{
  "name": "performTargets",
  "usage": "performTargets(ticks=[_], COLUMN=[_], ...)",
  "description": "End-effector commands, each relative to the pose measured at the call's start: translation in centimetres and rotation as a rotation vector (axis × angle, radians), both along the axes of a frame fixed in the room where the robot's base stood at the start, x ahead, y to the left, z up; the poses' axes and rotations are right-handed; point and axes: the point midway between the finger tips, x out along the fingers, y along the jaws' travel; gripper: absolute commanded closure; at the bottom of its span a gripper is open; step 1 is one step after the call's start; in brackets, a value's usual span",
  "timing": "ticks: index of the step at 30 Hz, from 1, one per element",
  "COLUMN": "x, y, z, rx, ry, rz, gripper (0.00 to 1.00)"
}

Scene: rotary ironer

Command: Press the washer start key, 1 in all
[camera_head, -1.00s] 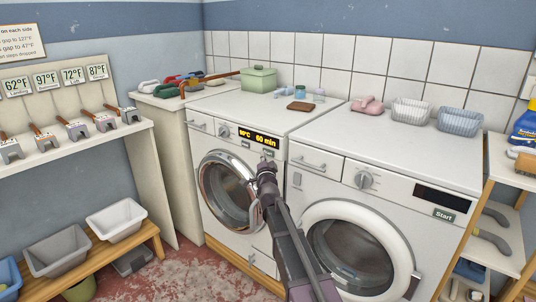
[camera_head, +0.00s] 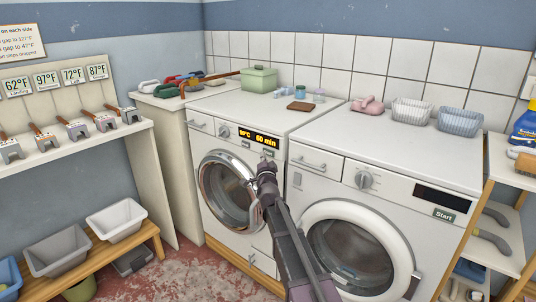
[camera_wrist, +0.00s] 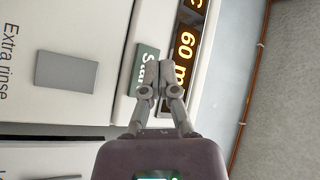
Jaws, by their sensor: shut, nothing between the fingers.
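The left front-loading machine (camera_head: 225,170) has a lit display (camera_head: 258,137) that reads "60 min" on its right part. Its start key (camera_wrist: 147,60) is dark green with white "Start" lettering in the wrist view, partly covered by my fingers. In the head view, the small start key (camera_head: 267,153) shows just above my gripper tip. My gripper (camera_head: 267,166) is shut and empty in front of this panel. In the wrist view, the fingertips (camera_wrist: 158,78) overlap the key's edge; I cannot tell whether they touch it.
A second machine (camera_head: 350,180) on the right has a dark display and its own green "Start" key (camera_head: 444,214). A grey plate (camera_wrist: 66,72) beside "Extra rinse" lettering shows in the wrist view. A green box (camera_head: 259,79) stands on the left machine's top.

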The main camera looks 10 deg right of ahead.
Motion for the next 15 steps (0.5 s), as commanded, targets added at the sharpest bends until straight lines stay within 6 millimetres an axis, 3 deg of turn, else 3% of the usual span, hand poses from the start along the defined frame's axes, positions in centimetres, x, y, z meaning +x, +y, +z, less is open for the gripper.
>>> performTargets(ticks=[15], x=[0.62], y=[-0.61], z=[0.01], rx=[-0.001], ry=[0.000], rz=[0.000], gripper=[1.00])
